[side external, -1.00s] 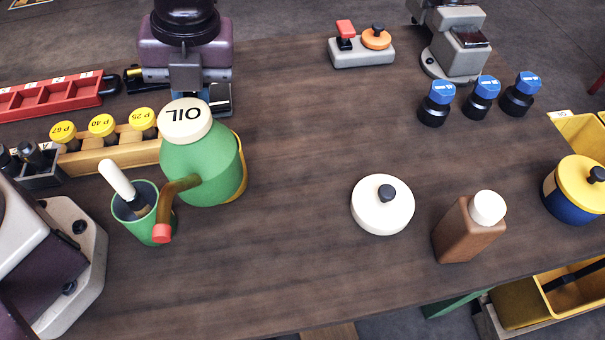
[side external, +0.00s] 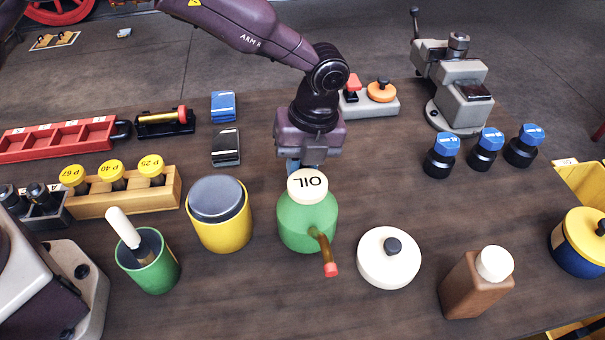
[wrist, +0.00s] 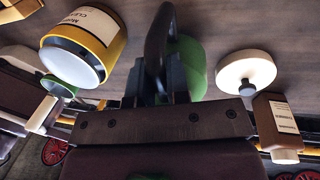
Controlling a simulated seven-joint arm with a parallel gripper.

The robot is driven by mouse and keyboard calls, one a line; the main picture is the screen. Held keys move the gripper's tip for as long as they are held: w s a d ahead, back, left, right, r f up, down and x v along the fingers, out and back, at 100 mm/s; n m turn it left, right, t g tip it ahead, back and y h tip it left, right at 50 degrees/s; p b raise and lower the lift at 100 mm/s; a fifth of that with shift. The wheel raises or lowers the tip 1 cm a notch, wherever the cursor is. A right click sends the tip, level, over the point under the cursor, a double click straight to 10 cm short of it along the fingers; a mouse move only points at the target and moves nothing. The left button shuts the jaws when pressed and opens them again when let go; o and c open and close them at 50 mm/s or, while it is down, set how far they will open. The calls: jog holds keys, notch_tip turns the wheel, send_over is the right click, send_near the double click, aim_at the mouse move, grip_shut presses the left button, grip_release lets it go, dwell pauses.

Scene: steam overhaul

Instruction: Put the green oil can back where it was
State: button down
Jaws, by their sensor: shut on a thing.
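The green oil can (side external: 305,225), with a cream cap lettered OIL and a brown spout with a red tip, is upright in the side view. It is between a yellow tin and a white round lid. My gripper (side external: 304,166) is behind the can and shut on its black handle (wrist: 160,40), which shows in the wrist view. The can's green body (wrist: 193,65) is partly hidden there behind the handle and gripper. The can's base is at or close to the table; I cannot tell whether it touches.
The yellow tin (side external: 222,232) with a grey top stands close on the left. The white lid (side external: 388,262) with a dark knob lies close on the right, beside a brown bottle (side external: 472,287). A green cup (side external: 150,268) holds a brush. Table behind the lid is clear.

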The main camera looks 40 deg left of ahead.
jog(key=shift+w+d+f, duration=0.1)
jog(key=shift+w+f, duration=0.1)
jog(key=shift+f, duration=1.45)
jog(key=shift+f, duration=0.1)
jog(key=c, duration=1.1)
grip_release()
jog(key=shift+f, duration=0.1)
notch_tip(320, 180, up, 12)
jog(key=w+d, duration=0.1)
jog(key=shift+w+d, duration=0.2)
jog(key=shift+d, duration=0.05)
